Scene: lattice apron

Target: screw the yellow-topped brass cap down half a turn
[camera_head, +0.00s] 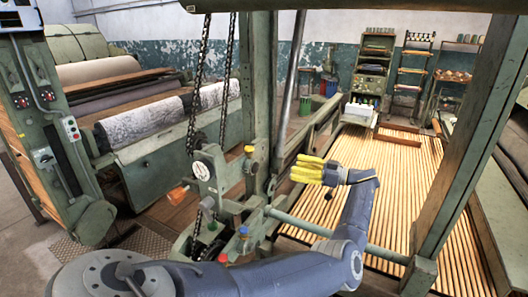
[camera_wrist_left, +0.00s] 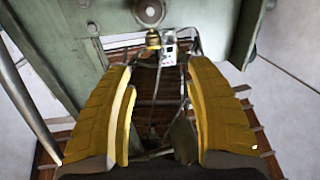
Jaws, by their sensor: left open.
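The yellow-topped brass cap (camera_head: 249,150) sits on the green machine frame, left of my left gripper in the head view. It also shows in the left wrist view (camera_wrist_left: 153,40), just beyond the fingertips and near the middle between them. My left gripper (camera_head: 298,171) has yellow fingers pointing left toward the cap, with a gap between them and it. In the left wrist view the fingers (camera_wrist_left: 158,68) are spread wide with nothing between them. My right gripper is not in view.
Red (camera_head: 222,258), blue (camera_head: 243,230) and green (camera_head: 212,226) tops sit lower on the same machine. Chains (camera_head: 195,110) hang beside a green upright (camera_head: 260,90) near the cap. A horizontal bar (camera_head: 330,232) runs below my gripper. Wooden slats (camera_head: 400,170) lie behind it.

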